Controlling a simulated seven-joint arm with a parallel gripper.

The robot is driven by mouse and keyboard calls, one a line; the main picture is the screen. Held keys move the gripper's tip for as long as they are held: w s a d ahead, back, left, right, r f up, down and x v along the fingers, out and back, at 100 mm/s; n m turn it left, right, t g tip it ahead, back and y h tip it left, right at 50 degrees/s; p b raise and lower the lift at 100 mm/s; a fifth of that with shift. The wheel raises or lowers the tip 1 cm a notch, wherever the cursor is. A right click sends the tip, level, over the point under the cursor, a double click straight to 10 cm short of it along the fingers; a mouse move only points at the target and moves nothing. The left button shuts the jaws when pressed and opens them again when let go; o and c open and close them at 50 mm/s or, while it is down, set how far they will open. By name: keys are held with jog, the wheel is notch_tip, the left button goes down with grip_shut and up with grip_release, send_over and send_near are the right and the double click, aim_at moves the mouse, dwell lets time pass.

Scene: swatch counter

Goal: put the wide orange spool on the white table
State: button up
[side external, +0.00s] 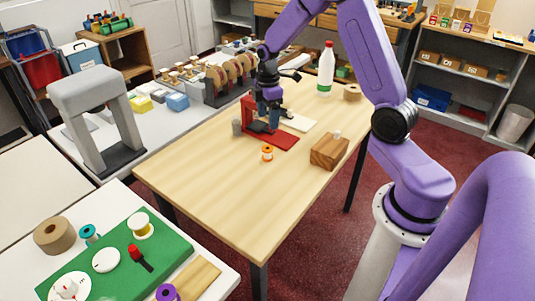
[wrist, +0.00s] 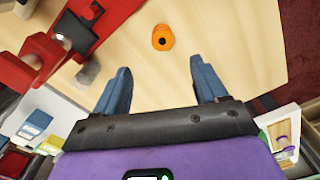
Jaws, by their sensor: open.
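The orange spool (side external: 267,153) stands on the wooden table (side external: 210,165), in front of a red stand. In the wrist view the spool (wrist: 163,38) is seen from above, beyond the fingertips and roughly centred between them. My gripper (side external: 274,118) is above the red stand area, behind the spool in the side view. Its two blue fingers (wrist: 160,70) are apart with nothing between them. A white table (side external: 112,191) at lower left carries a green mat. Another white table (side external: 165,137) is behind it, with a grey arch on it.
The red stand (side external: 280,138) is close to my gripper; it also fills the upper left of the wrist view (wrist: 62,45). A wooden block (side external: 329,151) and a bottle (side external: 326,72) stand on the wooden table. Several spools and discs crowd the green mat (side external: 180,248). The wooden table's front is clear.

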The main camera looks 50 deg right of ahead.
send_over(268, 148)
notch_tip(268, 148, down, 8)
jog(key=shift+w+d+r, duration=0.1)
jog(key=shift+r, duration=0.15)
jog(key=shift+f, duration=2.7)
jog(key=c, duration=1.2)
jog(key=shift+r, duration=0.15)
